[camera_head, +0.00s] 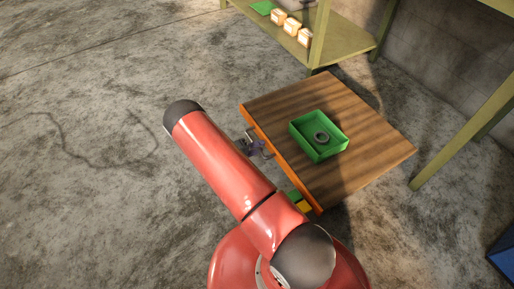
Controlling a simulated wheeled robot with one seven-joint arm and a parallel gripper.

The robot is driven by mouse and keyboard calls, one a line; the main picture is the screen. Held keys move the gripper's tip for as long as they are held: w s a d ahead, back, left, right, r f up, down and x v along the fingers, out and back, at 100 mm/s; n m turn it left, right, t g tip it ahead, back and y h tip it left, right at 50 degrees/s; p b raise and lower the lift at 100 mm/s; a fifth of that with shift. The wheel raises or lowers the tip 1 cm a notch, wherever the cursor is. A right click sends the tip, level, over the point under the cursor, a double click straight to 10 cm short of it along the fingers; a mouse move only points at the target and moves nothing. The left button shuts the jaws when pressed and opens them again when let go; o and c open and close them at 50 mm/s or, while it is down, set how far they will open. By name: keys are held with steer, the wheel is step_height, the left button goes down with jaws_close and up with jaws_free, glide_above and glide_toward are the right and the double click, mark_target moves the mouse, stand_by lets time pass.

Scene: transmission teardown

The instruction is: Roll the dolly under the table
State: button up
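The dolly (370,150) appears to be the low wooden platform with an orange edge, right of centre on the concrete floor. A green tray (325,155) sits on it with a grey ring-shaped part (321,137) inside. My gripper (262,147) is small and partly hidden beyond my red arm, beside the dolly's left orange edge. I cannot tell whether it touches the edge or whether its fingers are open. A table with olive-green legs (462,133) stands at the right; its top (503,4) is mostly out of view.
An olive-green shelf (345,42) at the top holds several small orange-and-white boxes (291,26) and a green item. A grey wall stands behind the table. A blue object (503,252) lies at the lower right.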

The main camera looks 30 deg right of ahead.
jaws_close()
steer(key=shift+d, duration=0.2)
